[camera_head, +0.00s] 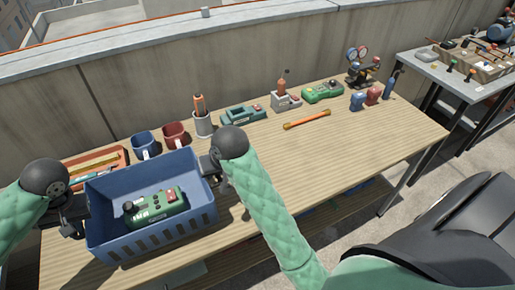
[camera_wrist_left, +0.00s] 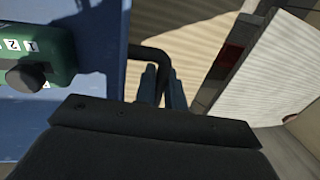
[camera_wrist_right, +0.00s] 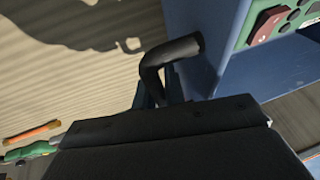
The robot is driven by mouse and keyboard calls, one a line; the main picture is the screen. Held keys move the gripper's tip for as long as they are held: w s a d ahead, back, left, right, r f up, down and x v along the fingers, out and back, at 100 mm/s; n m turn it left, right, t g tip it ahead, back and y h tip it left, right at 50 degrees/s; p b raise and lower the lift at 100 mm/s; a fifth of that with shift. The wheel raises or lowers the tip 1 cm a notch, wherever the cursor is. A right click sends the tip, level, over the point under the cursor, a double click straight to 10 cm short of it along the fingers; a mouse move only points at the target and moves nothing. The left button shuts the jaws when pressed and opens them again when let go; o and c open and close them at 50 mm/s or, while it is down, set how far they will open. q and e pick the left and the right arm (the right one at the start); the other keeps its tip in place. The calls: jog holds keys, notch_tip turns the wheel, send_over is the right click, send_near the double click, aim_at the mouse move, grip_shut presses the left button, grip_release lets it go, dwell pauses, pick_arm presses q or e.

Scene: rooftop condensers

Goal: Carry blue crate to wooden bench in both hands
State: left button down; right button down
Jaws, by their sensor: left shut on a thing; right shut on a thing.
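The blue crate (camera_head: 170,238) is at the left end of the wooden bench (camera_head: 350,165), over its top, with a green device with a red button (camera_head: 156,204) inside. Whether the crate's base touches the bench cannot be told. My left gripper (camera_head: 72,215) is shut on the crate's left handle, a dark bent bar that shows in the left wrist view (camera_wrist_left: 150,54). My right gripper (camera_head: 212,168) is shut on the right handle, which shows in the right wrist view (camera_wrist_right: 165,60). The crate looks about level.
Behind the crate stand an orange tray (camera_head: 80,160), a blue mug (camera_head: 145,144), a red mug (camera_head: 175,135) and a tool cup (camera_head: 202,124). Green meters and an orange-handled tool (camera_head: 307,120) lie further right. The bench's front right is clear. A grey table (camera_head: 450,75) stands at right.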

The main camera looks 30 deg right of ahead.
pick_arm(q)
jog(key=shift+f, duration=0.1)
pick_arm(e)
jog(key=shift+f, duration=0.15)
